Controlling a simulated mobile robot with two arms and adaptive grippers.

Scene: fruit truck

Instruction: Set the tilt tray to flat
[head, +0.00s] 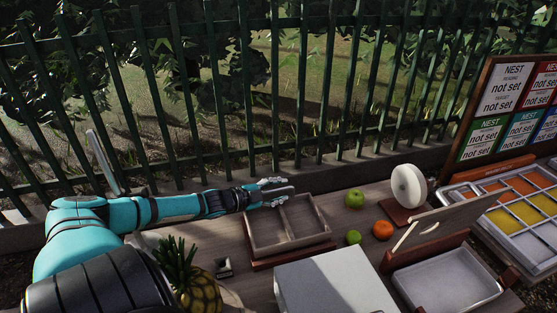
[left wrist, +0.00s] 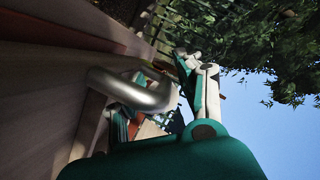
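The tilt tray (head: 287,246) is a wooden tray with a divider and two empty compartments, on a reddish-brown base at the middle of the table in the head view. I cannot tell its exact angle. My left gripper (head: 275,188) is at the tray's far left corner, its fingers pointing right. In the left wrist view a thick bent metal bar (left wrist: 135,92), which looks like a handle, crosses in front of the gripper's fingers (left wrist: 170,100). Whether the fingers are closed on it is hard to see. My right gripper is not in view.
Green apples (head: 354,199), an orange (head: 383,230) and a white disc on a stand (head: 409,186) are right of the tray. A pale box (head: 335,283) is in front, a pineapple (head: 197,290) at front left. A green fence (head: 300,100) runs behind.

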